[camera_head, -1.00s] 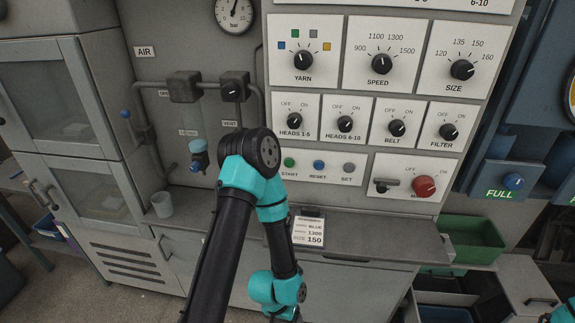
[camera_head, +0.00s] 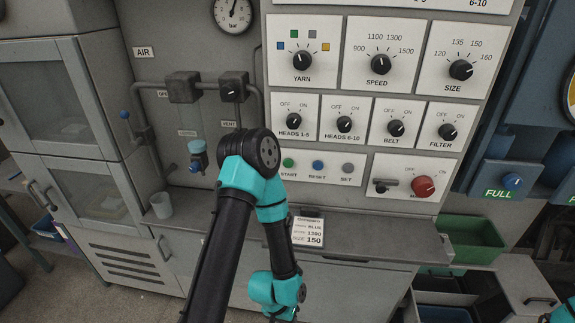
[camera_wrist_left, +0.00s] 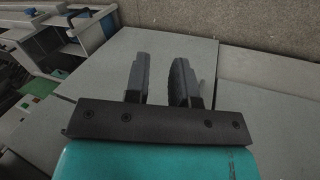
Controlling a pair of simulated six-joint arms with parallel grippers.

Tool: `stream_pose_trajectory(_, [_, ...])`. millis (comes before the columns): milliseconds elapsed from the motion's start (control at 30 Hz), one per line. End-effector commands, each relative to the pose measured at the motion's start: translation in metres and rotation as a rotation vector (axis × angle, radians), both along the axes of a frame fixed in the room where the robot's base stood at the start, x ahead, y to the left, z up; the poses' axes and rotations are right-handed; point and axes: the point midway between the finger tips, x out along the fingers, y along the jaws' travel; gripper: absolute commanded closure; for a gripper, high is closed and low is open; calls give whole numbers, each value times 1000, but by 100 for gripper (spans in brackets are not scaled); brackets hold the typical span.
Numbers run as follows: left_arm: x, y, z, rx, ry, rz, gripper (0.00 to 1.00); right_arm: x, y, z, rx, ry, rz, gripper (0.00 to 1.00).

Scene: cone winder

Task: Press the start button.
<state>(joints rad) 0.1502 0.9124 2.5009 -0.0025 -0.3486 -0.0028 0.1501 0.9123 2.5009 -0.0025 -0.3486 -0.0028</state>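The green start button (camera_head: 288,162) sits at the left of the small white panel low on the machine, above the label START. The blue reset button (camera_head: 318,165) and the grey set button (camera_head: 348,168) are to its right. My left arm rises in front of the machine, its elbow just left of the start button and its forearm bending down. The left gripper is cut off below the head view. In the left wrist view the left gripper (camera_wrist_left: 160,82) shows two fingers apart with nothing between them. The right gripper is not in view.
A red knob (camera_head: 424,186) is on the panel to the right. Knob panels fill the area above. A label card (camera_head: 308,232) stands on the grey ledge (camera_head: 372,244). A cup (camera_head: 161,205) stands at left. A green bin (camera_head: 472,238) is at right.

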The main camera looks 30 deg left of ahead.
Motion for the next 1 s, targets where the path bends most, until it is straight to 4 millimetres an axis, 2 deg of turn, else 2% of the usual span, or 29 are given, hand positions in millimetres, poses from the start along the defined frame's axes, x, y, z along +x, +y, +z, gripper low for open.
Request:
stream_pose_trajectory(33, [0, 0, 0, 0, 0, 0, 81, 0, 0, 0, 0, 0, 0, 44])
stream_pose_trajectory(233, [0, 0, 0, 0, 0, 0, 100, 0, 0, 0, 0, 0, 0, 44])
stream_pose_trajectory(1000, [0, 0, 0, 0, 0, 0, 100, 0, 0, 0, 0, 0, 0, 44])
